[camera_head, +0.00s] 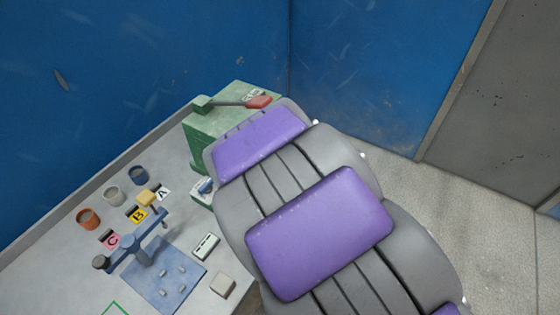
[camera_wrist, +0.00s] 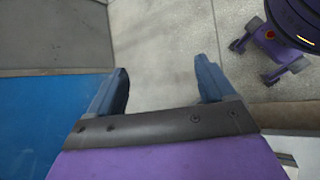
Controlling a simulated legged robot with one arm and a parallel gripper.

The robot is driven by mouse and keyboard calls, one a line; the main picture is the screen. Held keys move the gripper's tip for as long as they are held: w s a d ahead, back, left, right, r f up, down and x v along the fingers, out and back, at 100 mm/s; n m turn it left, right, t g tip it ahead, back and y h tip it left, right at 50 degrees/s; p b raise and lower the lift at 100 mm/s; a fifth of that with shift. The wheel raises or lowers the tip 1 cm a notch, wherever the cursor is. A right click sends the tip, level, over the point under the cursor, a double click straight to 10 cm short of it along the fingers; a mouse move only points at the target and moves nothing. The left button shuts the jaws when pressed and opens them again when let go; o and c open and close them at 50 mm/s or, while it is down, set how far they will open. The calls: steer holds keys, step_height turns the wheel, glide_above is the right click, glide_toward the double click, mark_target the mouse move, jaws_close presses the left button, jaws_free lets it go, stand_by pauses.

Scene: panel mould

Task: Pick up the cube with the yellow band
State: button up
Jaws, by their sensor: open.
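I cannot make out a yellow band on any cube. A pale beige cube (camera_head: 222,284) sits at the front right of the table; no band shows on its visible faces. A small yellow block (camera_head: 147,198) lies near the label cards, beside the blue fixture. My gripper (camera_wrist: 162,85) shows in the wrist view with its two blue fingers wide apart and nothing between them. Bare floor lies beyond the fingers, and no cube is in that view. My gripper does not show in the head view, where my purple and grey arm hides the table's right part.
The grey table (camera_head: 60,275) holds an orange cup (camera_head: 88,219), a grey cup (camera_head: 113,196), a blue cup (camera_head: 139,175), A, B and C cards, a blue pegged plate (camera_head: 165,285) with a lever fixture, a small white-and-green box (camera_head: 206,246) and a green machine (camera_head: 225,118) with a red-handled lever. Blue walls stand behind.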

steer(key=w+a+f+n+t+h+p, duration=0.1)
steer(key=w+a+f+n+t+h, duration=0.15)
steer(key=w+a+n, duration=0.4)
steer(key=w+a+f+n+t+y+p, duration=0.15)
steer(key=a+f+n+t, duration=0.25)
steer(key=a+f+n, duration=0.45)
steer(key=w+a+f+n+t+y+p, duration=0.1)
steer(key=w+a+f+n+t+y, duration=0.3)
steer(key=a, duration=0.8)
steer(key=shift+n+h, duration=0.4)
steer(key=shift+h, duration=0.3)
steer(key=w+d+b, duration=0.1)
steer(key=w+d, duration=0.2)
steer(key=w, duration=0.2)
steer(key=w+d+b, duration=0.1)
steer(key=w+d, duration=0.3)
steer(key=w, duration=0.1)
steer(key=w+d+b, duration=0.1)
steer(key=w+d, duration=0.2)
steer(key=w, duration=0.2)
steer(key=shift+d, duration=0.35)
steer(key=shift+b+x, duration=0.5)
steer(key=shift+x, duration=2.05)
steer(key=shift+r, duration=0.1)
steer(key=shift+c, duration=0.3)
steer(key=c, duration=1.1)
